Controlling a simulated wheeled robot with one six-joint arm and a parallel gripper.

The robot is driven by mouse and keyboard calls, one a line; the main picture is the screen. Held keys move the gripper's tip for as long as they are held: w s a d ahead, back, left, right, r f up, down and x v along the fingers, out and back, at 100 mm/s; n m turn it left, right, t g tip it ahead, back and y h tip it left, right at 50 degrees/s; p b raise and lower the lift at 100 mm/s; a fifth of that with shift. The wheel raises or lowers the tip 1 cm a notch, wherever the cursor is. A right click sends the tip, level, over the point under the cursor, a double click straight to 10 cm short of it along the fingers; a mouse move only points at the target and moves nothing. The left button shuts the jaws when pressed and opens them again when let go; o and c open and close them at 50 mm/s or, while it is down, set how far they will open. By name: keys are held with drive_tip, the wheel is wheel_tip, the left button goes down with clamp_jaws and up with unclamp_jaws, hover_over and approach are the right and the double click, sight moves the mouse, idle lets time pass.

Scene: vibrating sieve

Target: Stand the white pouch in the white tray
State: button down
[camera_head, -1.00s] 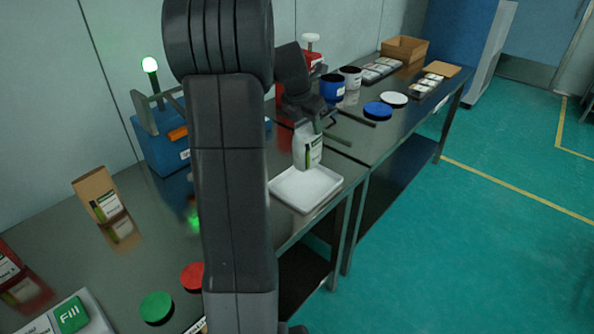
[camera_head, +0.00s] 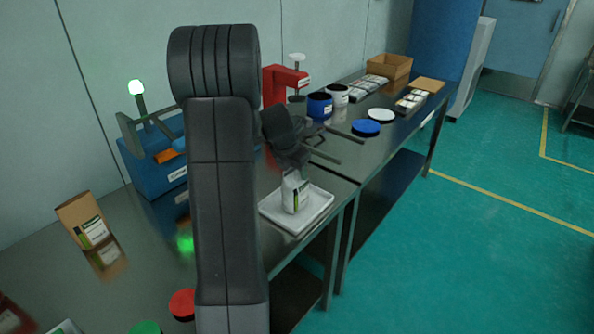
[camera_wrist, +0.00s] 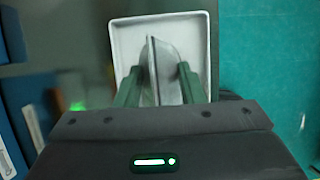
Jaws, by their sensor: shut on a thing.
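The white pouch (camera_head: 296,194), with a green and dark label, is upright in the white tray (camera_head: 315,217). Its base looks to be on or very near the tray floor; exact contact cannot be told. My gripper (camera_wrist: 162,74) is shut on the pouch from above, with a green finger on each side in the wrist view. The pouch (camera_wrist: 165,62) shows there edge-on, with the tray rim (camera_wrist: 116,45) around it. In the head view my dark wrist is just above the pouch, and the fingertips are hard to make out.
A brown pouch (camera_head: 84,221) stands at the left of the table. A blue machine (camera_head: 155,168) with a green lamp is behind my arm. Blue (camera_head: 366,128) and white (camera_head: 381,115) lids, jars and a cardboard box (camera_head: 389,68) are on the far table.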

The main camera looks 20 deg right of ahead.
drive_tip(key=c, duration=0.9)
unclamp_jaws()
drive_tip(key=v, duration=1.2)
drive_tip(key=shift+s, duration=0.1)
